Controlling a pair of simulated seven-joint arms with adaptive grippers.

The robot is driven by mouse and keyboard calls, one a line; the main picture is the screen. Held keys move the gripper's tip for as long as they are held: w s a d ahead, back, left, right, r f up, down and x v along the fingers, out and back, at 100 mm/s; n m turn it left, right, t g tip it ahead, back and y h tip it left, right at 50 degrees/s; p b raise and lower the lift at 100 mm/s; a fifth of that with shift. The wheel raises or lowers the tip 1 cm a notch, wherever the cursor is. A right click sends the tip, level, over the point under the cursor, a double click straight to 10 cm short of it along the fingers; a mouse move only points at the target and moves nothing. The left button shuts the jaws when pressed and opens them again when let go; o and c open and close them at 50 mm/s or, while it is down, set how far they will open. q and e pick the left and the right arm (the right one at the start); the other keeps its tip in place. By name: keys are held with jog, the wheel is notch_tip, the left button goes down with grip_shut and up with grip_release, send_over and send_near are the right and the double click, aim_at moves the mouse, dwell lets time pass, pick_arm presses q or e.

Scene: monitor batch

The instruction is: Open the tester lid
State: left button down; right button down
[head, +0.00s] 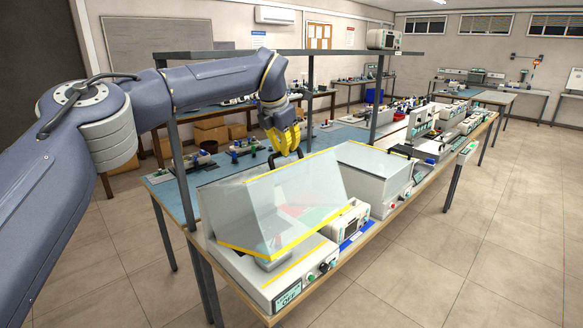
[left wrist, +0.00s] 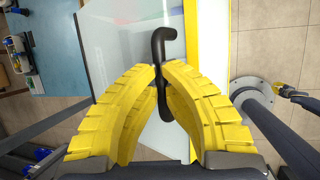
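The tester (head: 262,291) is a white box at the near end of the bench, with knobs and a label on its front. Its clear lid (head: 320,180) has yellow lower edges and stands tilted, its front edge raised off the base. My left gripper (head: 290,153) is at the top of the lid. In the left wrist view its yellow fingers (left wrist: 161,78) are closed around the black bar handle (left wrist: 160,45). A small dark-and-yellow part at the right of that view (left wrist: 290,92) looks like my right gripper; its fingers are too small to read.
A second tester with a closed clear lid (head: 372,172) stands just behind. A small white instrument (head: 347,226) sits between them. A grey overhead shelf (head: 340,53) on posts runs above the bench. The floor to the right is clear.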

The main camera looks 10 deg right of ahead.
pick_arm(q)
jog(key=shift+w+a+r, duration=0.95)
jog(key=shift+w+r, duration=0.15)
jog(key=shift+r, duration=0.05)
jog(key=shift+w+a+r, duration=0.65)
jog(key=shift+w+r, duration=0.05)
jog(key=shift+r, duration=0.1)
jog(key=c, duration=1.4)
grip_release()
jog(key=shift+w, duration=0.1)
jog(key=v, duration=1.2)
jog(key=shift+s+d, duration=0.2)
jog(key=shift+d, duration=0.05)
